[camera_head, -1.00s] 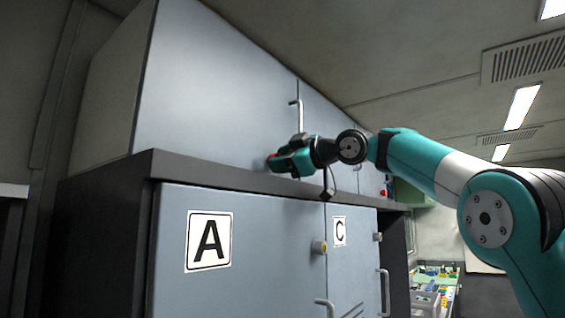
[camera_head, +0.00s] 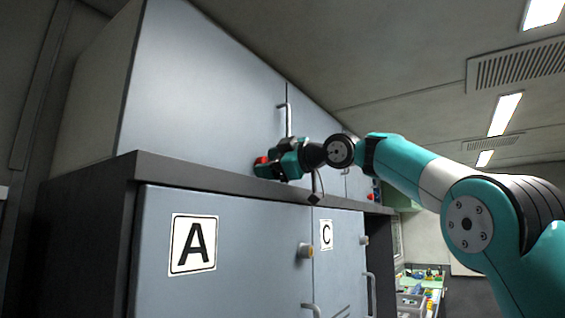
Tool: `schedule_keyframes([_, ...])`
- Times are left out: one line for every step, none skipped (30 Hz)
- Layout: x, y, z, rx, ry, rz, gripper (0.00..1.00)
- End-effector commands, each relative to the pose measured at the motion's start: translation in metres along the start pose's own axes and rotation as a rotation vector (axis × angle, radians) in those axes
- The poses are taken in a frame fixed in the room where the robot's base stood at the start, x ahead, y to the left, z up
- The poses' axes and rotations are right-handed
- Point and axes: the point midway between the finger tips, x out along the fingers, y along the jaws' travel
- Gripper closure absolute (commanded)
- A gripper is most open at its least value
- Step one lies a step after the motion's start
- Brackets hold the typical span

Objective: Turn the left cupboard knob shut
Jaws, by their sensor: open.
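A small red knob (camera_head: 262,160) shows low on the left upper cupboard door (camera_head: 205,95), just above the dark ledge. My gripper (camera_head: 270,167), teal and black, is open, with its fingertips at the knob. The gripper covers part of the knob. I cannot tell whether the fingers touch it or how far it is turned. The left upper door looks flush with its frame.
A vertical handle (camera_head: 287,118) stands close above my gripper. The dark ledge (camera_head: 225,180) runs just below it. Another red knob (camera_head: 375,189) is farther right.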

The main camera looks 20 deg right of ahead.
Motion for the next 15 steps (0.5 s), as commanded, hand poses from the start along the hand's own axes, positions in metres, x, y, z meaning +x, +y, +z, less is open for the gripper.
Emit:
schedule_keyframes([-0.004,0.0,0.001,-0.001,-0.001,0.003,0.37])
schedule_keyframes([-0.007,0.0,0.001,-0.001,-0.001,0.003,0.37])
schedule_keyframes([-0.012,-0.001,0.002,-0.001,-0.001,0.003,0.37])
schedule_keyframes([-0.016,-0.001,0.003,-0.001,-0.001,0.003,0.37])
schedule_keyframes([-0.022,-0.001,0.003,-0.001,-0.002,0.005,0.37])
schedule_keyframes([-0.03,-0.002,0.003,-0.002,-0.002,0.004,0.37])
schedule_keyframes([-0.038,-0.001,0.004,-0.003,-0.003,0.006,0.37])
schedule_keyframes([-0.045,-0.001,0.004,-0.003,-0.003,0.006,0.37])
schedule_keyframes([-0.056,-0.002,0.004,-0.003,-0.004,0.007,0.37])
schedule_keyframes([-0.064,-0.002,0.004,-0.004,-0.005,0.007,0.37])
schedule_keyframes([-0.072,-0.001,0.004,-0.002,-0.005,0.007,0.37])
schedule_keyframes([-0.082,-0.001,0.004,-0.004,-0.005,0.007,0.37])
schedule_keyframes([-0.09,-0.001,0.004,-0.003,-0.005,0.007,0.37])
schedule_keyframes([-0.098,-0.001,0.004,-0.003,-0.005,0.008,0.37])
schedule_keyframes([-0.108,0.0,0.004,-0.003,-0.005,0.008,0.37])
